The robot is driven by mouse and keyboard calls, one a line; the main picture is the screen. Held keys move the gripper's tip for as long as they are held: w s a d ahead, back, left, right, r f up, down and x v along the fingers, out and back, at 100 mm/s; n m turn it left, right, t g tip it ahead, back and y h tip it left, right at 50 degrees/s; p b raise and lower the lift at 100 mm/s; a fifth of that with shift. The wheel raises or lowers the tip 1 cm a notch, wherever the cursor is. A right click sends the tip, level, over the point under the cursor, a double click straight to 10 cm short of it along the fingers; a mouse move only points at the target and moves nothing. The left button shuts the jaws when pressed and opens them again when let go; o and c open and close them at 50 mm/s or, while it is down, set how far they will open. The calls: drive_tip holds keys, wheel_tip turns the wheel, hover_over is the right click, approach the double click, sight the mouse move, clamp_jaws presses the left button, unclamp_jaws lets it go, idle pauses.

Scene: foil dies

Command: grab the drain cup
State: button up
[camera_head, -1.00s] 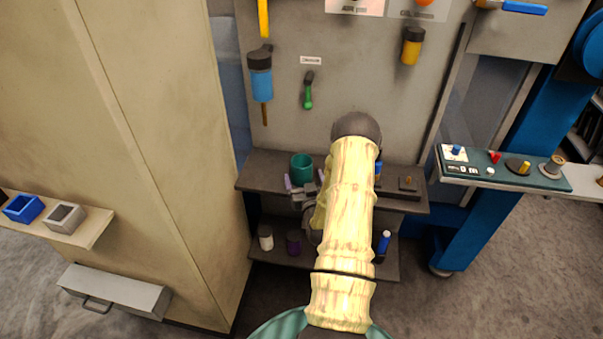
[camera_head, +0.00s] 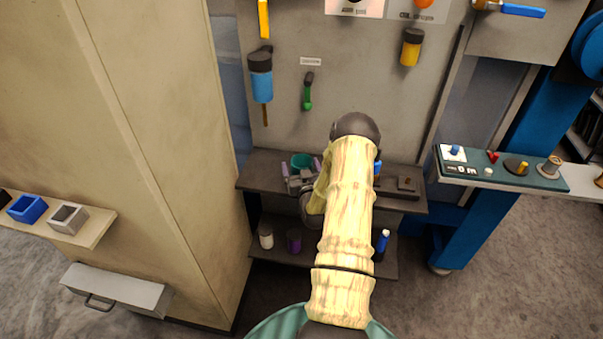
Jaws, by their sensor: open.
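A teal cup (camera_head: 301,160), which I take to be the drain cup, stands on the upper dark shelf (camera_head: 262,176) below the back panel. Its lower part is hidden behind my gripper. My gripper (camera_head: 301,167) is open. Its two pale purple fingers show on the left and right of the cup in the picture. I cannot tell whether either finger touches the cup. My arm crosses the right part of the shelf and hides some of it.
A small dark block (camera_head: 406,184) sits at the shelf's right. The lower shelf holds a white bottle (camera_head: 266,237), a purple container (camera_head: 294,240) and a blue-topped bottle (camera_head: 383,241). A beige cabinet (camera_head: 170,150) stands close at left.

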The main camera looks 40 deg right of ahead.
drive_tip(key=c, duration=1.1)
drive_tip(key=shift+r, duration=0.15)
wheel_tip(320, 180, up, 10)
drive_tip(key=shift+b, duration=0.4)
